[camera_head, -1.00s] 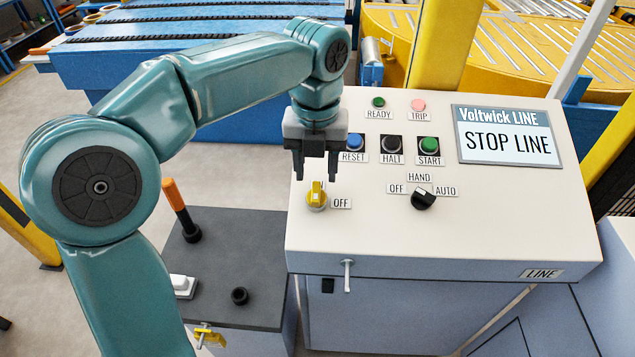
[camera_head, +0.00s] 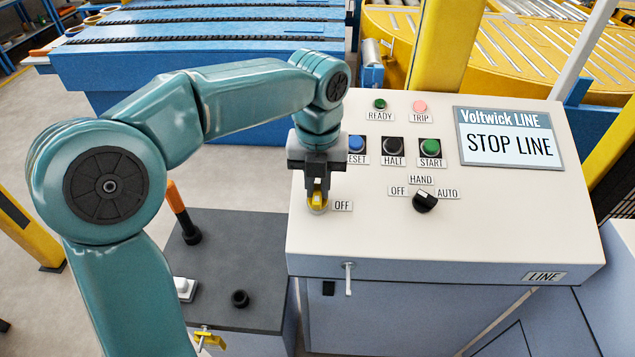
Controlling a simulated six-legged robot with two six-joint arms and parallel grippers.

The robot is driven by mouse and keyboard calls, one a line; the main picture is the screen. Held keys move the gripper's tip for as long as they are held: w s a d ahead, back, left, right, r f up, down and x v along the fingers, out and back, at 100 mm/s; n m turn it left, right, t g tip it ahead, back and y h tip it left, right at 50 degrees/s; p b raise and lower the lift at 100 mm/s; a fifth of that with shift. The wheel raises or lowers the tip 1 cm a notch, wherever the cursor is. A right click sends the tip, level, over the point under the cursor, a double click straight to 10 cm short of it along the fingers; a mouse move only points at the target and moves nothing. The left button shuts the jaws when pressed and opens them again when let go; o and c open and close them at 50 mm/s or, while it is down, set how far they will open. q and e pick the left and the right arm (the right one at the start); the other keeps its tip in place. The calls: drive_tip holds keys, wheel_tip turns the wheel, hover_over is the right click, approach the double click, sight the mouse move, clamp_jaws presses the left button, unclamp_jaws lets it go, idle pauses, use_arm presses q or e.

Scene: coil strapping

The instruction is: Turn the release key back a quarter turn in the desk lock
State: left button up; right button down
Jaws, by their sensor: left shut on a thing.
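The yellow release key (camera_head: 318,201) stands in its round lock on the left part of the cream control desk (camera_head: 480,225), beside a label that reads OFF. My left gripper (camera_head: 317,192) points down over the lock and is shut on the key. Its fingers hide part of the key, so I cannot tell its exact angle. The desk's display (camera_head: 509,137) reads STOP LINE. My right gripper is not in view.
RESET, HALT (camera_head: 392,147) and START buttons sit behind and right of the key. A black selector knob (camera_head: 424,202) stands farther right. A grey side table (camera_head: 225,265) with an orange-handled lever (camera_head: 182,210) is at the left.

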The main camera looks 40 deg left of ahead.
use_arm(q)
drive_tip(key=shift+s+f, duration=0.1)
drive_tip(key=shift+f, duration=0.1)
clamp_jaws()
drive_tip(key=shift+s+a+f+n+h+b, duration=0.15)
drive_tip(key=shift+n+b, duration=0.1)
drive_tip(key=shift+n, duration=0.15)
drive_tip(key=shift+w+f+n+h+b, duration=0.15)
drive_tip(key=shift+n+b, duration=0.1)
drive_tip(key=shift+n, duration=0.15)
drive_tip(key=n, duration=0.1)
drive_tip(key=n+t+b, duration=0.1)
drive_tip(key=n, duration=0.1)
drive_tip(key=shift+s+a+h, duration=0.15)
drive_tip(key=shift+s+h, duration=0.15)
drive_tip(key=shift+h, duration=0.1)
drive_tip(key=shift+r+n+b, duration=0.15)
drive_tip(key=shift+n+b, duration=0.25)
drive_tip(key=shift+n, duration=0.1)
